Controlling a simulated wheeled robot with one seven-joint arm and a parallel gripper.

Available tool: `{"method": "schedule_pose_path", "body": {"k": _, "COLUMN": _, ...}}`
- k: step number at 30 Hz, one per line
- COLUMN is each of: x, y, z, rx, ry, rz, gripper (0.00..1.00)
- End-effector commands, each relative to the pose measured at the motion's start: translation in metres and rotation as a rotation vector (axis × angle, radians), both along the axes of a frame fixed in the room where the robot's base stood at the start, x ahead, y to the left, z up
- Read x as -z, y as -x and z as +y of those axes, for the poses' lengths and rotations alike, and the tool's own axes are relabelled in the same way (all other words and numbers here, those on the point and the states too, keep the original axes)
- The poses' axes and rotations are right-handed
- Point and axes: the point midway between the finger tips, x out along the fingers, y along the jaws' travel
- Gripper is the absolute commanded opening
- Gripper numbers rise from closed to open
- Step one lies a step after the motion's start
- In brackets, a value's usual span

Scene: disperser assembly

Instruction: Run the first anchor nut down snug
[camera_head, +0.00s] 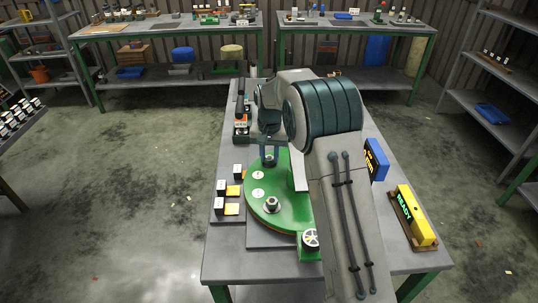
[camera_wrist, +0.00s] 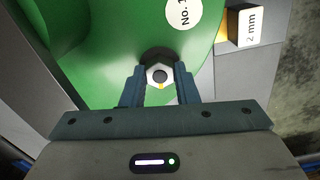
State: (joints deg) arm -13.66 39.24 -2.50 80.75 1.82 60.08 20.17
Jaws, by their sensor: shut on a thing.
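A round green base plate (camera_head: 285,219) lies on the bench, and its green surface fills much of the wrist view (camera_wrist: 100,30). My gripper (camera_head: 268,163) points down at the far part of the plate. In the wrist view my gripper (camera_wrist: 159,84) has its two blue-grey fingers on either side of a steel hex nut (camera_wrist: 150,77), shut on it. A dark round stud end shows in the nut's middle, and an orange mark is on its near side. A "No. 1" label (camera_wrist: 184,12) is beside it. Another hex nut (camera_head: 271,203) stands on the near part of the plate.
White blocks with yellow pieces (camera_head: 232,190) sit left of the plate; one reads "2 mm" (camera_wrist: 247,27). A yellow box reading "READY" (camera_head: 415,215) and a blue display box (camera_head: 377,159) stand at right.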

Motion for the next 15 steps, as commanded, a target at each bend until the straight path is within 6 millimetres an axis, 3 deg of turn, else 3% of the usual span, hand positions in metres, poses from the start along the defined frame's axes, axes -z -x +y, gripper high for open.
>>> {"method": "schedule_pose_path", "body": {"k": 13, "x": -0.0015, "y": -0.0009, "z": 0.0004, "rx": 0.008, "ry": -0.001, "rz": -0.004, "gripper": 0.04}}
{"method": "schedule_pose_path", "body": {"k": 14, "x": -0.0015, "y": -0.0009, "z": 0.0004, "rx": 0.008, "ry": -0.001, "rz": -0.004, "gripper": 0.36}}
{"method": "schedule_pose_path", "body": {"k": 15, "x": -0.0014, "y": -0.0008, "z": 0.0003, "rx": 0.008, "ry": -0.001, "rz": -0.003, "gripper": 0.47}}
